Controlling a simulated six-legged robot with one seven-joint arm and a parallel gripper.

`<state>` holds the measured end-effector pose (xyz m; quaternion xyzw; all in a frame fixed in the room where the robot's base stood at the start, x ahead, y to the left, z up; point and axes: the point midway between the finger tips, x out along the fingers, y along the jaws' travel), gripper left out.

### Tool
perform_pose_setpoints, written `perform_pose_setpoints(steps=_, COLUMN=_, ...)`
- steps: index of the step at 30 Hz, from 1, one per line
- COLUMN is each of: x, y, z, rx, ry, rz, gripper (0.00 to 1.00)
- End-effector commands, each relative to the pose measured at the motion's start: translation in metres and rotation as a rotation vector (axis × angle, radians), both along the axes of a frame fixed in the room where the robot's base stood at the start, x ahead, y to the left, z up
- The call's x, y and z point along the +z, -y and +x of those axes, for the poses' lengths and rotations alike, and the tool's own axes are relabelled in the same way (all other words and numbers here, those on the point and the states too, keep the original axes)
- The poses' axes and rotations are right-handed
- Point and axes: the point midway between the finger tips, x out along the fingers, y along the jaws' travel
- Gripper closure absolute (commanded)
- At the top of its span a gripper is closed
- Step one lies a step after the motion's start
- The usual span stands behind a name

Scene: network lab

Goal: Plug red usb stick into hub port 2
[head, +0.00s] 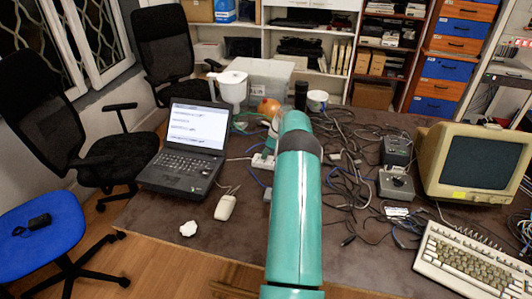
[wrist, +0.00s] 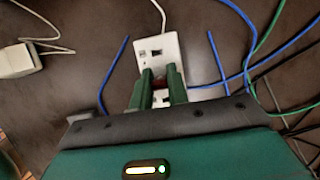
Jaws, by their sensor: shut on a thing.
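The white hub (wrist: 168,46) lies on the brown table in the wrist view, with a dark port showing on its upper part and a cable leaving its far end. My gripper (wrist: 162,78) is over the hub's middle, its two green fingers shut on the red usb stick (wrist: 160,83). Only a little red shows between the fingers. The stick's tip is hidden, so I cannot tell whether it is in a port. In the head view, part of the hub (head: 262,161) shows left of my arm, which hides my gripper and the stick.
Blue cables (wrist: 217,57) lie beside the hub, with green and black cables to the right. A laptop (head: 185,150) and mouse (head: 226,206) are at left. Grey boxes (head: 396,183), an old monitor (head: 475,165) and a keyboard (head: 470,260) are at right. A fruit (head: 268,107) lies behind.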

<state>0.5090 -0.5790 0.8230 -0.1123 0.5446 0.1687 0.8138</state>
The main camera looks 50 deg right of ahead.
Motion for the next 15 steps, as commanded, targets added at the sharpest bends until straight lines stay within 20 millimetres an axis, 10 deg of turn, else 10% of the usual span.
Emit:
perform_pose_setpoints(steps=14, x=-0.0064, y=-0.0001, z=0.0001, rx=0.000, ry=0.000, rz=0.000, gripper=1.00)
perform_pose_setpoints(steps=15, x=-0.0067, y=0.0000, z=0.0002, rx=0.000, ry=0.000, rz=0.000, gripper=0.82)
